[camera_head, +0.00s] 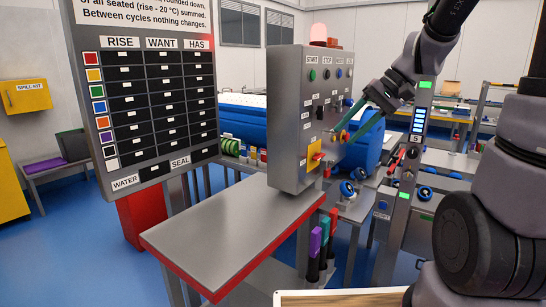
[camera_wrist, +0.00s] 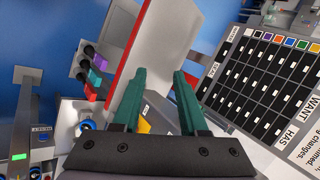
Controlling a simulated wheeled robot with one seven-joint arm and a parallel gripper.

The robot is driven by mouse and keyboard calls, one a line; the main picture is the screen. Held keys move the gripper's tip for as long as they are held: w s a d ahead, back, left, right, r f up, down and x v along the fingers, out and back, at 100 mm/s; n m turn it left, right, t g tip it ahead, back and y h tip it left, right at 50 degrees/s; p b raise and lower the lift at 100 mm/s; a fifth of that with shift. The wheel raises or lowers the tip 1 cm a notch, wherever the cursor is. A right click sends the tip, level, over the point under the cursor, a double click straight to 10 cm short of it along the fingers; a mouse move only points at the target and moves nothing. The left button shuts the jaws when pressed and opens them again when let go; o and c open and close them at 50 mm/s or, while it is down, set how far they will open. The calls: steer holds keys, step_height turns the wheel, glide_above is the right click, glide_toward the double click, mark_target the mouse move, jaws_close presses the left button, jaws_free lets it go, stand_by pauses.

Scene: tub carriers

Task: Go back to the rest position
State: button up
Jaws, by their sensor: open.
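My gripper (camera_head: 345,138) has green fingers and is in front of the right side of the grey control box (camera_head: 290,120) in the head view. The fingers are apart with nothing between them. In the wrist view my gripper (camera_wrist: 160,76) also shows open and empty, with the grey, red-edged table top (camera_wrist: 172,45) beyond its fingertips. I cannot tell from these views how far the fingertips are from the box.
The red-edged table (camera_head: 230,228) stands in front of the box. A board headed RISE, WANT, HAS (camera_head: 150,95) stands at left. A grey post with green lights (camera_head: 408,165) stands right of the box, near my arm.

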steer(key=s+d+r+m+t+h, duration=0.2)
steer(key=s+d+r+t+h, duration=0.3)
steer(key=s+r, duration=0.3)
steer(key=shift+s+d+t+h, duration=0.3)
steer(key=shift+s+d+t, duration=0.1)
steer(key=shift+s+d, duration=0.35)
steer(key=shift+c, duration=0.3)
stand_by(0.9)
